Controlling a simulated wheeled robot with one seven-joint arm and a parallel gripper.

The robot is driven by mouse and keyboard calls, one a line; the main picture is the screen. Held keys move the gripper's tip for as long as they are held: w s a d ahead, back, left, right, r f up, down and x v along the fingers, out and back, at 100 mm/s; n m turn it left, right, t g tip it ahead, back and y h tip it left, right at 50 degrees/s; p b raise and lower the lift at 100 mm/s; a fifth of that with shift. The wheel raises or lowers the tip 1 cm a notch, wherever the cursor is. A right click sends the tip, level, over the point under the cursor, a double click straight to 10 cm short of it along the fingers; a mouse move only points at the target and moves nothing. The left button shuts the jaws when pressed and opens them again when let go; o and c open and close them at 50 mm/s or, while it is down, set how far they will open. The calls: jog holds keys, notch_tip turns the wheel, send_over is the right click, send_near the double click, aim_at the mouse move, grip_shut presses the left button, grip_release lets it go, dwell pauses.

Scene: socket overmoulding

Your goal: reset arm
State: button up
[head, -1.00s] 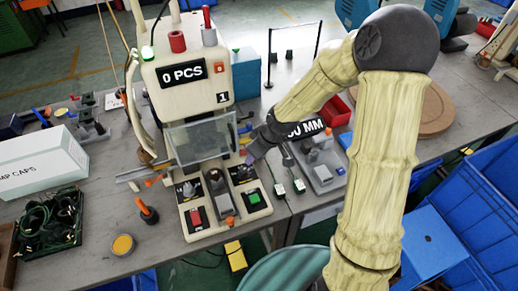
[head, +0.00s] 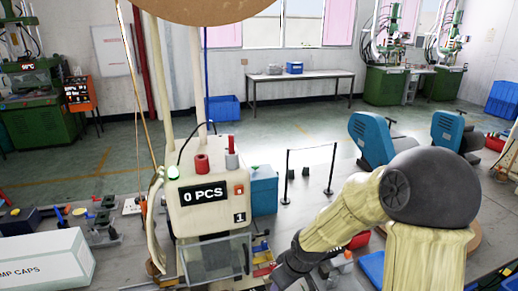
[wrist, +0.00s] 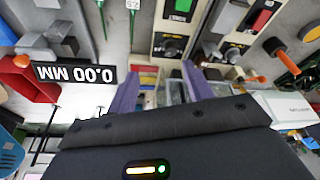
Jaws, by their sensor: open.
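My gripper (wrist: 160,90) is open, with its two purple fingers apart in the wrist view and nothing seen held between them. It is in front of the moulding machine (head: 205,165), whose display reads 0 PCS in the head view. In the wrist view, a control panel with a green button (wrist: 182,8) and a red button (wrist: 262,20) lies beyond the fingers. In the head view my arm reaches in from the lower right, and its fingers are not clearly seen.
A white box marked MP CAPS (head: 45,265) stands left of the machine. A black display reading 0.00 MM (wrist: 75,74) is left of my fingers in the wrist view. A back table (head: 300,77) stands far off.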

jog(key=s+d+r+m+h, duration=0.1)
jog(key=s+d+r+m, duration=0.1)
jog(key=s+d+m, duration=0.1)
jog(key=s+d+r+m+h, duration=0.1)
jog(key=s+d+r+m, duration=0.2)
jog(key=s, duration=0.5)
jog(key=shift+s+d+r+m, duration=0.2)
jog(key=shift+d+r+m, duration=0.15)
jog(key=shift+d+m, duration=0.55)
jog(key=shift+d, duration=0.1)
dwell(0.3)
